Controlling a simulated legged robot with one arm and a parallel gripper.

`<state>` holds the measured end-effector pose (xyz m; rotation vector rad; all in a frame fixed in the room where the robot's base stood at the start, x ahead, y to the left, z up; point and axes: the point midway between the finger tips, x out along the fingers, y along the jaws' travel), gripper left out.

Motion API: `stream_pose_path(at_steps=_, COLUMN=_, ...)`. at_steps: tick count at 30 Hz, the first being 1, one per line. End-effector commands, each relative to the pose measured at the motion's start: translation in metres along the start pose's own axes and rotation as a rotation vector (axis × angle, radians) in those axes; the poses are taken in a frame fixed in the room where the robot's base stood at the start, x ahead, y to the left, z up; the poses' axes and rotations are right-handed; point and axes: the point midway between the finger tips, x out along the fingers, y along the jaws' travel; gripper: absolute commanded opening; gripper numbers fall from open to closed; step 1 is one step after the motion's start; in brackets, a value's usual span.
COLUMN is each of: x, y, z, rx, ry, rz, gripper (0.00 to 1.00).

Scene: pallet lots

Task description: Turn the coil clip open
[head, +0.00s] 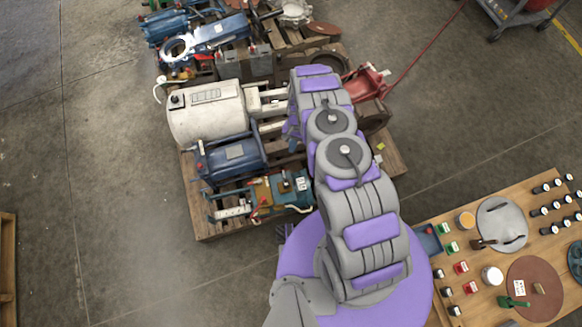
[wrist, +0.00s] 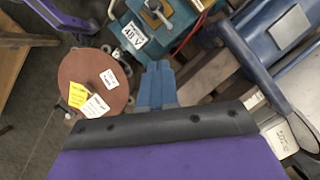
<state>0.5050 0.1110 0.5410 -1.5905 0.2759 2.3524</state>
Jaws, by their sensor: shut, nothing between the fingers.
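My gripper (wrist: 157,68) shows in the wrist view as two blue fingers side by side, shut and empty. Just beyond the fingertips is a teal unit (wrist: 178,38) with a white "48 V" label (wrist: 133,36) and small brown and metal parts (wrist: 155,12) on top. I cannot make out for certain which part is the coil clip. The fingertips look close to the teal unit's near edge; I cannot tell if they touch. In the head view the teal unit (head: 284,188) sits at the pallet's front, beside my arm, and my gripper is hidden by the arm.
A brown disc (wrist: 90,80) with yellow and white tags lies left of the fingers. A blue motor (wrist: 275,45) stands to the right. The wooden pallet (head: 210,225) also holds a cream tank (head: 205,115). A workbench (head: 410,290) stands right; open floor lies left.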

Motion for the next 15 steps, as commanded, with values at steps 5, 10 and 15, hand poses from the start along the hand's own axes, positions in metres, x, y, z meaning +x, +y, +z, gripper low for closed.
stream_pose_path(at_steps=5, x=0.015, y=0.002, z=-0.001, rx=0.004, ry=-0.002, rz=0.004, gripper=0.0)
stream_pose_path(at_steps=10, x=0.04, y=0.002, z=-0.001, rx=0.003, ry=-0.004, rz=0.005, gripper=0.0)
stream_pose_path(at_steps=15, x=0.071, y=0.002, z=-0.002, rx=0.002, ry=0.0, rz=0.003, gripper=0.0)
